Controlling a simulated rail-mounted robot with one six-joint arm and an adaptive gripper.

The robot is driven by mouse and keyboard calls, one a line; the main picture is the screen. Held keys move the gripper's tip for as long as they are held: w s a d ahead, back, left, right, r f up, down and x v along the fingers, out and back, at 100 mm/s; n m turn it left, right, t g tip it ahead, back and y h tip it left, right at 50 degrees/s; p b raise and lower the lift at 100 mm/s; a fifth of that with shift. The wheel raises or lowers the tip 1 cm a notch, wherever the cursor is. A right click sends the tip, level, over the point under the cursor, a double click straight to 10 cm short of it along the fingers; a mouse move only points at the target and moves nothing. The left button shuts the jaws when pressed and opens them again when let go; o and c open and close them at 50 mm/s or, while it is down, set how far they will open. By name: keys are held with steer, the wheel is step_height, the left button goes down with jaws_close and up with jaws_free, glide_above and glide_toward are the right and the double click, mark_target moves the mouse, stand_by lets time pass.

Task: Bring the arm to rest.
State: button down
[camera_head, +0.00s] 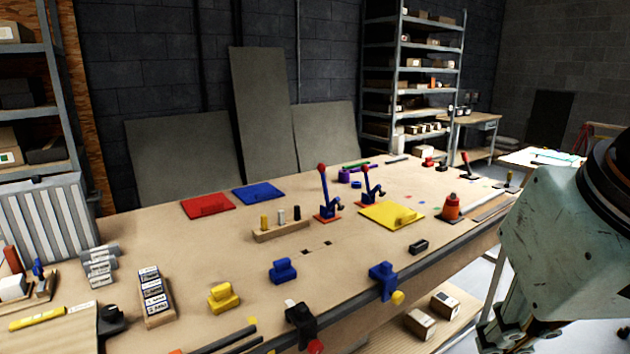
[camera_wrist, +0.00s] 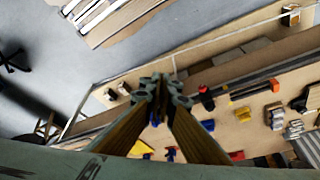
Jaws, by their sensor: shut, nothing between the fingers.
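My arm enters at the right edge of the head view. Its pale link hangs beside the right front edge of the workbench (camera_head: 350,262), over the floor side. In the wrist view my gripper (camera_wrist: 161,90) is shut, with its fingertips together and nothing between them. It appears clear of the bench objects, in front of the bench's edge. In the head view I cannot make out the fingertips; the lower arm is cut off by the frame.
The bench holds a red panel (camera_head: 208,205), a blue panel (camera_head: 259,193), a yellow panel (camera_head: 391,215), blue levers with red knobs (camera_head: 324,195) and a yellow block (camera_head: 223,297). Shelves (camera_head: 428,80) stand behind. A lower shelf carries small boxes (camera_head: 420,323). Floor (camera_wrist: 45,50) is open beside the bench.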

steer(key=shift+s+f+n, duration=0.15)
steer(key=shift+s+f, duration=0.2)
steer(key=shift+s, duration=0.55)
steer(key=shift+s+f+n, duration=0.15)
steer(key=shift+s+f, duration=0.15)
steer(key=shift+s, duration=0.55)
steer(key=c, duration=3.4)
jaws_free()
